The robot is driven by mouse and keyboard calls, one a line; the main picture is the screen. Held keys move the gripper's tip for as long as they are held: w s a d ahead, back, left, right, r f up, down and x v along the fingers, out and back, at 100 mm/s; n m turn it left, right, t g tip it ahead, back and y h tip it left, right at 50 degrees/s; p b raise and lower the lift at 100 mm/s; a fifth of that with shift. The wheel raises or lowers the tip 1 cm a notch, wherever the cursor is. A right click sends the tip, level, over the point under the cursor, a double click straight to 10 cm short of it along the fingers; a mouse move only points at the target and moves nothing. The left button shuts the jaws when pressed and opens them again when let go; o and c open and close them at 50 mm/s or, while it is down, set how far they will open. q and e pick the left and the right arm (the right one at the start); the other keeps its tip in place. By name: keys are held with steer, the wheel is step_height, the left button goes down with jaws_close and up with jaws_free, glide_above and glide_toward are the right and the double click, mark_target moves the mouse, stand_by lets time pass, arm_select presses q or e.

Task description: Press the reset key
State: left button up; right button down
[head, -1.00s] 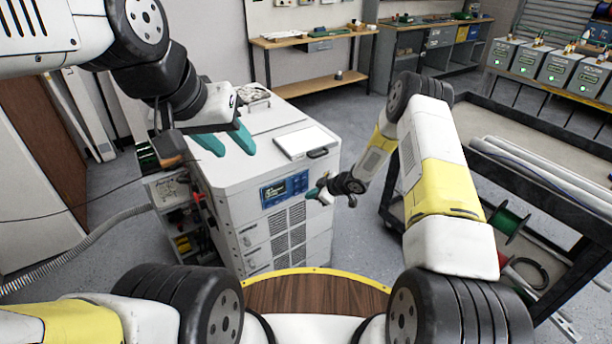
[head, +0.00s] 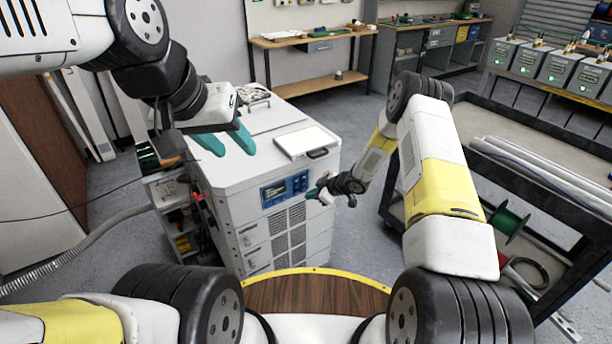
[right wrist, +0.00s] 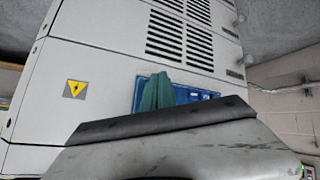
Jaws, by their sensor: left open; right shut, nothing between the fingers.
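The white cabinet (head: 250,225) stands in front of me. Its front has a blue control panel (head: 287,189) with a small screen and several keys; single key labels are too small to read. My right gripper (head: 314,193) is shut and empty, just to the right of the panel in the head view. In the right wrist view its teal fingertips (right wrist: 158,92) are together in front of the blue panel (right wrist: 198,95) and hide part of it. I cannot tell whether they touch a key. My left gripper (head: 226,142) is open and empty above the cabinet top's left part.
A white, flat, tablet-like thing (head: 306,142) lies on the cabinet top. A dark-framed cart (head: 520,165) with pipes stands at the right. A grey hose (head: 80,250) runs on the left. Workbenches (head: 310,40) line the back.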

steer(key=shift+w+a, duration=0.1)
steer(key=shift+w+a, duration=0.2)
steer(key=shift+w, duration=0.05)
stand_by(0.3)
steer(key=shift+w+a, duration=0.2)
steer(key=shift+w, duration=0.1)
stand_by(0.8)
steer(key=shift+s+d, duration=0.45)
steer(key=shift+s, duration=0.2)
steer(key=shift+s+d, duration=0.75)
steer(key=shift+s, duration=0.25)
steer(key=shift+s+d, duration=0.75)
steer(key=shift+s, duration=0.25)
stand_by(0.6)
